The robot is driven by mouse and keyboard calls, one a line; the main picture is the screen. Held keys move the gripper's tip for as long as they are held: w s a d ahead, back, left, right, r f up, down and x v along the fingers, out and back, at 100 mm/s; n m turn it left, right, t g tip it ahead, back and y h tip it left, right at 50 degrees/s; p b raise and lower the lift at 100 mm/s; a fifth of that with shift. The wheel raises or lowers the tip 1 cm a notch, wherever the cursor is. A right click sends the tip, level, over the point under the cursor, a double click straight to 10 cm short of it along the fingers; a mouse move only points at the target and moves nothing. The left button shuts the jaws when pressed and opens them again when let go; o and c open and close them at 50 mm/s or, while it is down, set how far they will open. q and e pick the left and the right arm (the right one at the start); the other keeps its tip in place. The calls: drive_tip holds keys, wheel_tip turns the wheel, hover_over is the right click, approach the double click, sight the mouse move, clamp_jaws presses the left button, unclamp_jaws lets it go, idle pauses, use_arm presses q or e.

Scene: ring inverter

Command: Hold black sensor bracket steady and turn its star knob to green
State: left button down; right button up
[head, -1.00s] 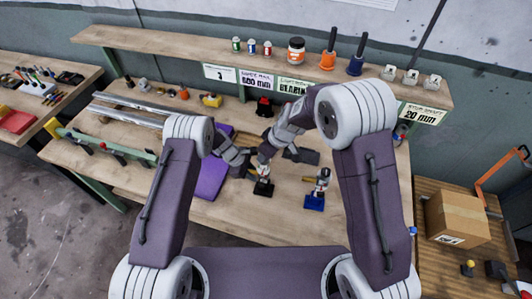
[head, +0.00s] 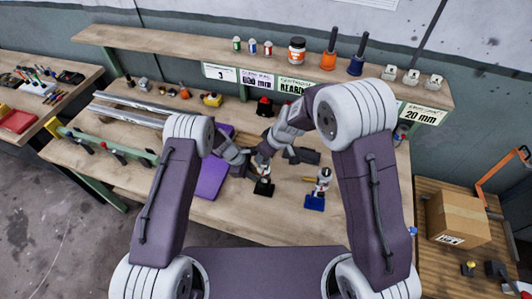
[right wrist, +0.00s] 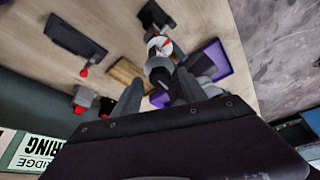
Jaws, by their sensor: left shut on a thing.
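The black sensor bracket (head: 264,187) stands on the bench in the middle of the head view. Its black base (right wrist: 156,14) also shows at the top of the right wrist view, with a pale round dial (right wrist: 161,45) bearing a red mark. A grey knob (right wrist: 158,66) sits below the dial there. My left gripper (head: 249,172) is shut on the bracket from the left; the exact contact is hard to see. My right gripper (right wrist: 156,88) is open, its two fingers apart, with the knob just ahead of and between the tips. Whether they touch it is unclear.
A blue bracket (head: 315,202) stands to the right. A purple mat (head: 211,180) lies to the left. A red-topped black item (head: 264,107) stands behind, under a shelf (head: 180,42) with jars. Bare bench lies in front of the brackets.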

drive_tip(key=v, duration=1.2)
drive_tip(key=shift+w, duration=0.1)
